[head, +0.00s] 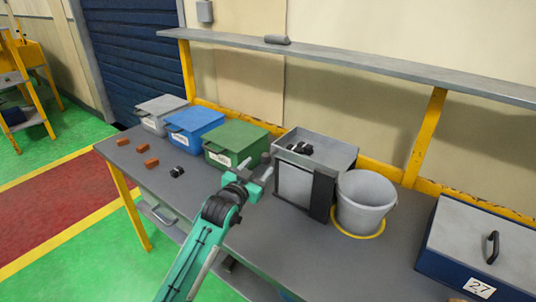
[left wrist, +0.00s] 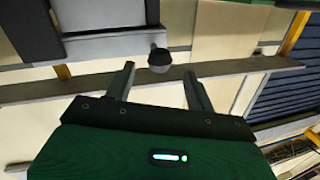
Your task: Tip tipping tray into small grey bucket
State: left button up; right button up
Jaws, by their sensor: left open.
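The grey tipping tray (head: 341,155) sits on a box-like stand with a dark upright (head: 322,195), with several small black parts (head: 300,148) in it. The small grey bucket (head: 366,200) stands upright just right of the stand, inside a yellow ring (head: 372,235) on the table. My left gripper (head: 266,168) is left of the tray, open and empty. In the left wrist view a dark round knob (left wrist: 160,58) shows between and just beyond the spread fingertips (left wrist: 160,72); I cannot tell whether they touch it. My right gripper is not in view.
Grey (head: 160,112), blue (head: 194,126) and green (head: 235,143) bins stand left of the tray. Several orange blocks (head: 138,156) and a black part (head: 177,172) lie in front. A blue case (head: 480,250) is at right. A shelf (head: 370,62) runs above.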

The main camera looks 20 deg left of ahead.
aim_at(268, 156)
pick_arm(q)
jog(key=w, duration=0.2)
jog(key=w+p, duration=0.1)
jog(key=w, duration=0.2)
jog(key=w+d, duration=0.1)
jog(key=w, duration=0.1)
jog(key=shift+w+d, duration=0.1)
jog(key=shift+w, duration=0.15)
jog(key=shift+c, duration=0.4)
grip_shut()
